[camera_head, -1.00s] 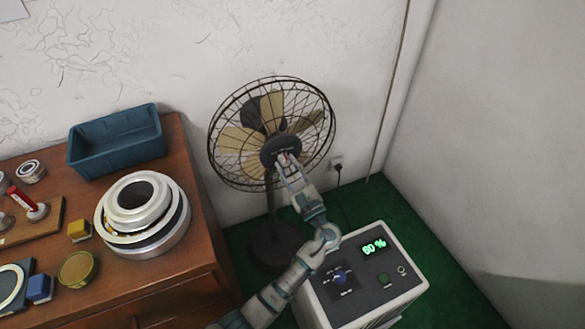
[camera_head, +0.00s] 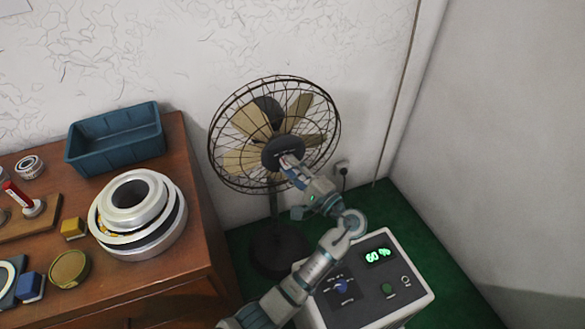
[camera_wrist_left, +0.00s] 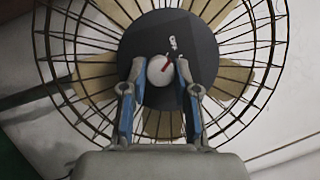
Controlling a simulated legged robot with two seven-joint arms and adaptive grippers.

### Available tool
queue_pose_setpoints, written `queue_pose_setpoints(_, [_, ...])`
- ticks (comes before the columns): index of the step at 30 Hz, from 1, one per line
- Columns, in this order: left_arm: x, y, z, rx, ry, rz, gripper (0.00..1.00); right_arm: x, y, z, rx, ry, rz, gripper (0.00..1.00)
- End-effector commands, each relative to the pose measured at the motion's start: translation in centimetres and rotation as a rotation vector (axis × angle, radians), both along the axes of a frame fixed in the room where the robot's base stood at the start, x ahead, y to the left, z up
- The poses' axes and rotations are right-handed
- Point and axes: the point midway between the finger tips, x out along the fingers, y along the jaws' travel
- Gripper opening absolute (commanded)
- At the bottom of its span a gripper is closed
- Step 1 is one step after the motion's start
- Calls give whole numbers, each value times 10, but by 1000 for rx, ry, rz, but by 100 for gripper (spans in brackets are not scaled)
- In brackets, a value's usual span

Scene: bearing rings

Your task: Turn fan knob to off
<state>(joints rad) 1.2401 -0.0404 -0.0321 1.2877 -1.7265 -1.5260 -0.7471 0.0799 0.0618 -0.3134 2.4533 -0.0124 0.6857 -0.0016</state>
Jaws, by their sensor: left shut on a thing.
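The fan (camera_head: 275,135) stands on the floor behind the white cabinet, its round wire cage facing me. Its dark central hub (camera_head: 283,152) carries the knob. In the left wrist view the knob (camera_wrist_left: 161,70) is a pale round cap with a red mark, on the dark hub (camera_wrist_left: 180,40). My left gripper (camera_head: 288,162) reaches the hub from below right. In the left wrist view its two fingers (camera_wrist_left: 162,82) sit on either side of the knob, shut on it. Small white print shows above the knob. My right gripper is not in view.
A white cabinet (camera_head: 410,296) with a green "60 %" display (camera_head: 378,256) stands under my left arm. The wooden table (camera_head: 190,235) at left holds a blue bin (camera_head: 115,140), stacked metal rings (camera_head: 140,215) and small parts. The wall is close behind the fan.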

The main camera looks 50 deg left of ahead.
Motion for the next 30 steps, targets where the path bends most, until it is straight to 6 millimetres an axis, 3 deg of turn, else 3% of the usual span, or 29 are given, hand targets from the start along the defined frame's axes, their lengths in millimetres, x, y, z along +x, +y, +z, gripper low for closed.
queue_pose_setpoints(10, [0, -1, -6, -54, -103, 3, 0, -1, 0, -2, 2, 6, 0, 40])
queue_pose_setpoints(25, [-1, 0, -7, -61, -116, 4, 0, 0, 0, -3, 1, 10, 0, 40])
queue_pose_setpoints(26, [-1, 0, -7, -61, -116, 4, 35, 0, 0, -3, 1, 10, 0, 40])
queue_pose_setpoints(28, [-1, 0, -7, -59, -115, 5, 52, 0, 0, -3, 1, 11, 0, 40])
queue_pose_setpoints(30, [-1, 0, -6, -59, -117, 4, 55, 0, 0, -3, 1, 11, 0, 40])
